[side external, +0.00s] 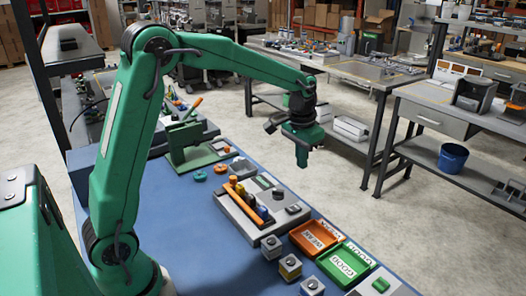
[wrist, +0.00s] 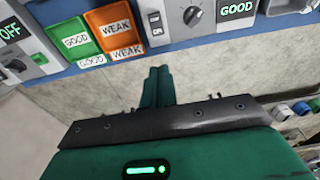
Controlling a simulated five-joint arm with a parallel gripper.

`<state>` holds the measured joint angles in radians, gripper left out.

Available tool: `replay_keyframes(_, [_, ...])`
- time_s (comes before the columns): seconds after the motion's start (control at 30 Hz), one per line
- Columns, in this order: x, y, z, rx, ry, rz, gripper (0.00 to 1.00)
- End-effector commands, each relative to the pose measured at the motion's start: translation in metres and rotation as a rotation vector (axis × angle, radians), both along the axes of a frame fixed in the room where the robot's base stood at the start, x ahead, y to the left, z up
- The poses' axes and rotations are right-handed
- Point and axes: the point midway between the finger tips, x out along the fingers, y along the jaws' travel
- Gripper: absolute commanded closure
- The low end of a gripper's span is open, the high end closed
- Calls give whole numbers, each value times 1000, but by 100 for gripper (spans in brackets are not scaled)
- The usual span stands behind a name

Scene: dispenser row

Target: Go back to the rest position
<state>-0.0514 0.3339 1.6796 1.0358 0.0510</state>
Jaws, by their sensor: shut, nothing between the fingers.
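My gripper (side external: 302,160) hangs from the end of my green arm in the side external view, in the air above and beyond the far edge of the blue work table (side external: 185,245). Its fingers point down and look closed together. In the wrist view the two green fingers of my gripper (wrist: 157,78) lie side by side with nothing between them. They point toward the table's edge and touch nothing that I can see.
On the table stand a grey dispenser unit (side external: 250,222) with an orange bar, an orange WEAK tray (side external: 303,237) and a green GOOD tray (side external: 336,264). Small grey blocks with knobs (side external: 290,267) sit in front. Concrete floor and other benches (side external: 475,125) lie beyond.

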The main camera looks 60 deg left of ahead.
Motion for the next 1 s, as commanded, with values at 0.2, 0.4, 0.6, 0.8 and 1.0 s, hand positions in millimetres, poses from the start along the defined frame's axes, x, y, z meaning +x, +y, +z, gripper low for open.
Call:
replay_keyframes(0.2, [1,0,9,0,0,0,100])
replay_keyframes(0.4, [1,0,9,0,0,0,100])
replay_keyframes(0.6, [0,0,11,0,-2,0,100])
replay_keyframes(0.8, [-12,-2,22,1,-23,0,100])
replay_keyframes(1.0, [-39,-6,44,2,-68,-1,100])
